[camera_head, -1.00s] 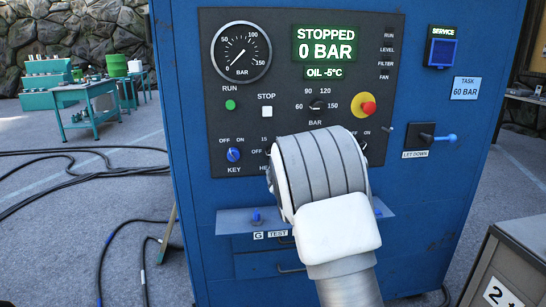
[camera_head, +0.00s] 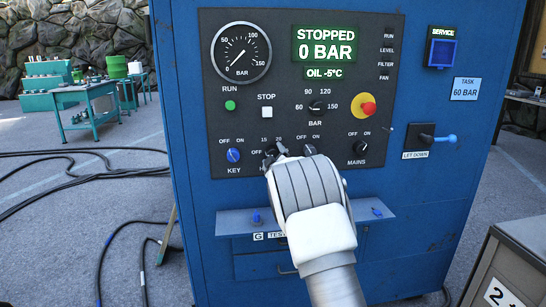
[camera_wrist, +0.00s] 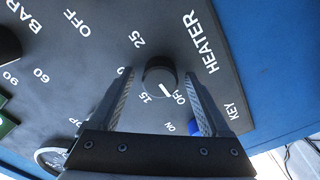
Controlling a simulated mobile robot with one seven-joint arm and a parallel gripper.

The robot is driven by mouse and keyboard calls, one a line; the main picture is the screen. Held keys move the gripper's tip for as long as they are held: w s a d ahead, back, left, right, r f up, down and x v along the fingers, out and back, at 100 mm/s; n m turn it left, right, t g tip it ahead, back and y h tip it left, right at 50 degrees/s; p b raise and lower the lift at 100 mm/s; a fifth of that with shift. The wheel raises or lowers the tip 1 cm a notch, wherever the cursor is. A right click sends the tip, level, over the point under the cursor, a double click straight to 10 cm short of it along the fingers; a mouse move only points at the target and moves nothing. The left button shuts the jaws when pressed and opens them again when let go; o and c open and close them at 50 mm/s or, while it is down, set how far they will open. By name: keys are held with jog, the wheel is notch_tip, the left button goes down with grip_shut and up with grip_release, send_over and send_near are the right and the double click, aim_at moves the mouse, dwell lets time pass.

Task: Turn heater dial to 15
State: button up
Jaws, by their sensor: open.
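The heater dial (camera_wrist: 160,77) is a round black knob with a white pointer mark. In the wrist view its mark points toward the OFF label, to the side of the 15. My gripper (camera_wrist: 158,74) is open, with one finger on each side of the dial. I cannot tell whether the fingers touch it. In the head view my gripper (camera_head: 275,151) is at the lower middle of the dark control panel (camera_head: 385,80), largely covering the dial and its labels.
The key switch (camera_head: 233,155) is left of the dial, and another selector and the mains switch (camera_head: 360,147) are to its right. The BAR knob (camera_head: 317,106) is above. A shelf (camera_head: 235,222) juts out below the panel. The display reads STOPPED, 0 BAR.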

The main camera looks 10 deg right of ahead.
grip_shut()
dwell(0.3)
jog(key=shift+m+b, duration=0.3)
jog(key=shift+b, duration=0.05)
jog(key=shift+m+b, duration=3.4)
jog(key=shift+m, duration=2.1)
